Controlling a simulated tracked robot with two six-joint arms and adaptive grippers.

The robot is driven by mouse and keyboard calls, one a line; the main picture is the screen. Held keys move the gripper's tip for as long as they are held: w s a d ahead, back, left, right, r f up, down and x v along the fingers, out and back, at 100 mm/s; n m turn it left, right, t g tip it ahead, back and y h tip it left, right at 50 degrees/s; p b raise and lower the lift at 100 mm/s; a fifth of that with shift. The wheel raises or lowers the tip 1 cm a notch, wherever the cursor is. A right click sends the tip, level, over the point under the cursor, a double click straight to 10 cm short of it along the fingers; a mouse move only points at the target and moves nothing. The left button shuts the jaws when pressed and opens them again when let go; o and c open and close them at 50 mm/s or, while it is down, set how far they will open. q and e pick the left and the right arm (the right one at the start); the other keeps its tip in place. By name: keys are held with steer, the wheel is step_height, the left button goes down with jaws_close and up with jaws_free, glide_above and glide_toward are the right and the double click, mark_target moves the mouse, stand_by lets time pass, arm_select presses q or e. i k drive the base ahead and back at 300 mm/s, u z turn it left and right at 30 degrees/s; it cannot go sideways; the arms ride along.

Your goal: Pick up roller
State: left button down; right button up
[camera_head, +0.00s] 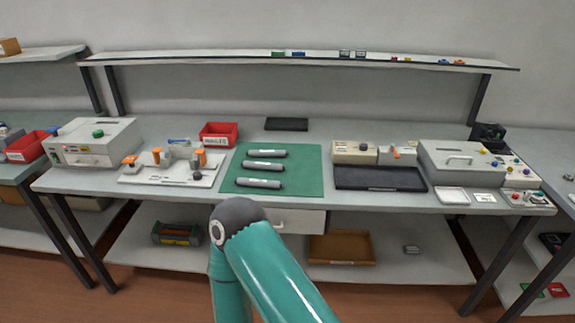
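Three dark grey rollers lie side by side on a green mat (303,178) on the workbench. The far roller (267,153), the middle roller (263,166) and the near roller (259,183) all lie roughly left to right, apart from one another. Part of my teal arm shows at the bottom centre, in front of the bench. Neither of my grippers is in view.
Left of the mat are a white fixture board (150,179) with orange-topped parts and a red bin (218,142). On the right are a dark tray (380,185) and a grey machine (460,160). A raised shelf (330,59) runs along the back. A brown box (341,247) sits below.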

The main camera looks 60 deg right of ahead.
mark_target(267, 153)
steer(key=z, duration=0.05)
steer(key=k, duration=0.7)
steer(key=z, duration=0.9)
steer(key=i, duration=1)
steer(key=z, duration=0.1)
